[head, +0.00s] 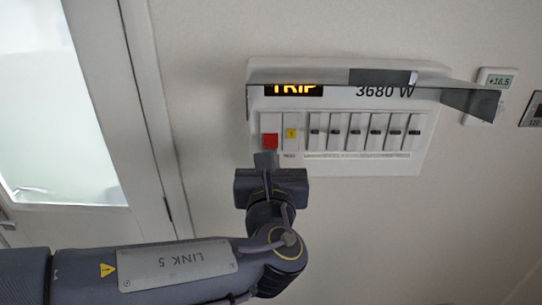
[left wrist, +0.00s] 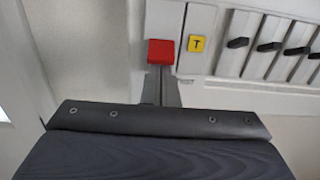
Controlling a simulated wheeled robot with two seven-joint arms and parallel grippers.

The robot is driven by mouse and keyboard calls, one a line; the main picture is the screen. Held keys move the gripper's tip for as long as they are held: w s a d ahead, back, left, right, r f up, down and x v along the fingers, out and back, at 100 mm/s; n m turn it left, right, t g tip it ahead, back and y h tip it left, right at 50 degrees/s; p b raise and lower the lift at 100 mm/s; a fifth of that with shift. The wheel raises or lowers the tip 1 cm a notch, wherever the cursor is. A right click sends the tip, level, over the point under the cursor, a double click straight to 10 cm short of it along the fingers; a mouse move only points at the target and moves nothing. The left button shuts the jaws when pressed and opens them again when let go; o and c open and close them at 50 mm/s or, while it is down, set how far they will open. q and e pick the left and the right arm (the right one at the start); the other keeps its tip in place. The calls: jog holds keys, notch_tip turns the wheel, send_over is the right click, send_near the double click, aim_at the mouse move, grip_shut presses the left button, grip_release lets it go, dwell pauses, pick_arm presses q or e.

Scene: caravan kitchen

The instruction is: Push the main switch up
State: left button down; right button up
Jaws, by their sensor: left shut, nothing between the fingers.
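The main switch is a red lever (head: 270,141) at the left end of a white breaker panel (head: 366,168) on the wall. It also shows in the left wrist view (left wrist: 161,52). My left gripper (head: 265,158) is shut and empty, with its fingertips right below the red lever. In the left wrist view the shut fingers (left wrist: 160,85) reach up to the lever's lower edge; I cannot tell whether they touch it. The panel's display (head: 293,90) reads "TRIP", with its top cut off by the raised cover. My right gripper is not in view.
A yellow test button (head: 291,133) sits just right of the red lever, then a row of several dark breaker levers (head: 355,132). A raised cover (head: 330,76) juts out above them. A thermostat (head: 497,80) is at the right, a door (head: 85,110) at the left.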

pick_arm(q)
jog(key=shift+r, duration=0.15)
jog(key=shift+s+r+p, duration=0.4)
jog(key=shift+r+p, duration=0.1)
jog(key=shift+r, duration=0.4)
